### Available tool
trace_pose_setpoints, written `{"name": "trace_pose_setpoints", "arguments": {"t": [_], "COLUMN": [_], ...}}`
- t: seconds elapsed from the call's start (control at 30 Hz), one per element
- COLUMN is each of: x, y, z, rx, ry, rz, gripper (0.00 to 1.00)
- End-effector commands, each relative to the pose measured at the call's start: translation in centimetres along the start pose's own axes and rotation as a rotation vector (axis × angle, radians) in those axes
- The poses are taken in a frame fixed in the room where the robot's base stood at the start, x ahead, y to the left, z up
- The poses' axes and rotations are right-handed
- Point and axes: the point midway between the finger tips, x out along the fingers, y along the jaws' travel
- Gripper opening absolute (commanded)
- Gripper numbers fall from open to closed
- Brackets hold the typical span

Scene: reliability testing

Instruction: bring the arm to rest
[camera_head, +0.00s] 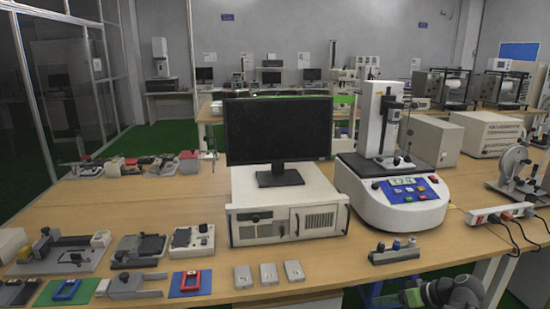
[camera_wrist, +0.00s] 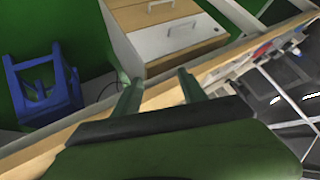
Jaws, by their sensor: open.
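In the wrist view my gripper (camera_wrist: 160,92) shows two green fingers spread apart with nothing between them. It is open and empty, and the edge of the wooden table (camera_wrist: 165,97) shows behind the fingers. In the head view part of my arm shows at the bottom right, in front of the table's front edge. The fingertips cannot be made out there.
On the table (camera_head: 140,205) stand a monitor (camera_head: 278,130) on a white computer case (camera_head: 289,204), a white test machine (camera_head: 390,190) and a power strip (camera_head: 499,212). Small fixtures line the front left. A blue stool (camera_wrist: 43,90) and a drawer cabinet (camera_wrist: 170,35) stand below.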

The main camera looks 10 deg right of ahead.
Motion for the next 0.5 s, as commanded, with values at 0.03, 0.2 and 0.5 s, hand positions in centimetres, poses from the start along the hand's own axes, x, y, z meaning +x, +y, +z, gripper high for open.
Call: {"name": "trace_pose_setpoints", "arguments": {"t": [0.03,0.2,0.5], "x": [2.9,11.7,19.6], "y": [-2.1,-9.6,-19.6], "z": [-0.2,0.8,3.1], "rx": [0.012,0.084,0.103], "ry": [-0.078,-0.382,-0.671], "rz": [-0.018,0.02,0.263], "gripper": [0.5,0.5,0.5]}}
